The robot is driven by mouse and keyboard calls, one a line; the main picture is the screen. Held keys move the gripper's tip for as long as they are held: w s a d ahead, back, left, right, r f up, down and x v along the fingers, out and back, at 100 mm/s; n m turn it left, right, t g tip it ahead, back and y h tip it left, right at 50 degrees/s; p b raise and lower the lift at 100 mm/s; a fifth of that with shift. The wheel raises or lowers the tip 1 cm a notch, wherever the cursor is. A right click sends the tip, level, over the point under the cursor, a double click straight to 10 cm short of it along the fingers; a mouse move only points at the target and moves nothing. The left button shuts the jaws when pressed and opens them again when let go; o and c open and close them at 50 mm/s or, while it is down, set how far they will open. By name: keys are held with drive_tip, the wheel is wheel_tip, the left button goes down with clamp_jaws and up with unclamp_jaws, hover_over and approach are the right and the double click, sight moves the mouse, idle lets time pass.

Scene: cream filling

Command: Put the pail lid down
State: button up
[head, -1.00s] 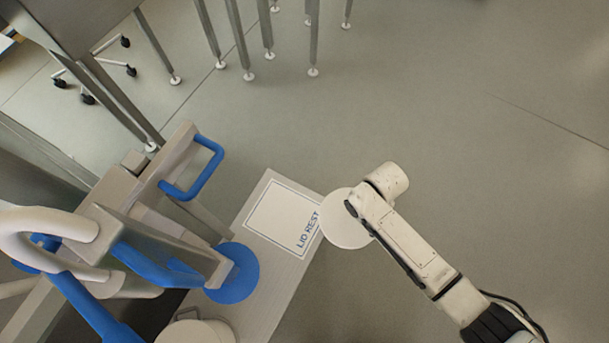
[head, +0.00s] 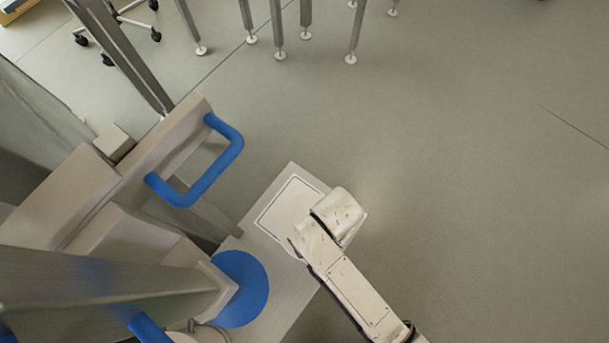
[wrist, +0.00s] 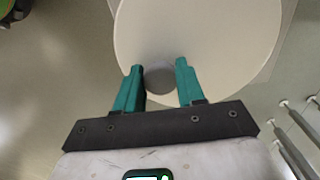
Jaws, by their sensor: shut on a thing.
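The pail lid (wrist: 200,35) is a pale round disc with a grey knob (wrist: 160,80) in the wrist view. My gripper (wrist: 159,72) has its teal fingers on either side of the knob and is shut on it. In the head view the lid and fingers are hidden under my arm's end. The lid rest (head: 287,205) is a white outlined square on a pale bench top (head: 287,292). My arm's end covers its right part and its lettering. I cannot tell whether the lid touches the bench.
A blue disc (head: 241,290) lies on the bench beside the lid rest, below a machine part. A blue handle (head: 221,172) juts out at the upper left of the bench. A pale round container (head: 208,334) is partly cut off at the bottom. Open floor lies to the right.

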drive_tip(key=shift+w+a+r+m+b, duration=0.25)
drive_tip(key=shift+w+a+m+b, duration=0.3)
drive_tip(key=shift+b, duration=0.05)
drive_tip(key=shift+w+a+r+m+b, duration=0.25)
drive_tip(key=shift+w+a+m+b, duration=0.25)
drive_tip(key=shift+w+m+b, duration=0.05)
drive_tip(key=shift+w+a+r+m+b, duration=0.15)
drive_tip(key=shift+w+r+m+b, duration=0.1)
drive_tip(key=shift+r+m+b, duration=0.1)
drive_tip(key=shift+f, duration=0.15)
wheel_tip(320, 180, down, 10)
drive_tip(key=b, duration=0.3)
drive_tip(key=shift+a+r+b, duration=0.1)
drive_tip(key=shift+r+b, duration=0.15)
drive_tip(key=shift+b, duration=0.05)
drive_tip(key=o, duration=1.1)
drive_tip(key=shift+c, duration=0.2)
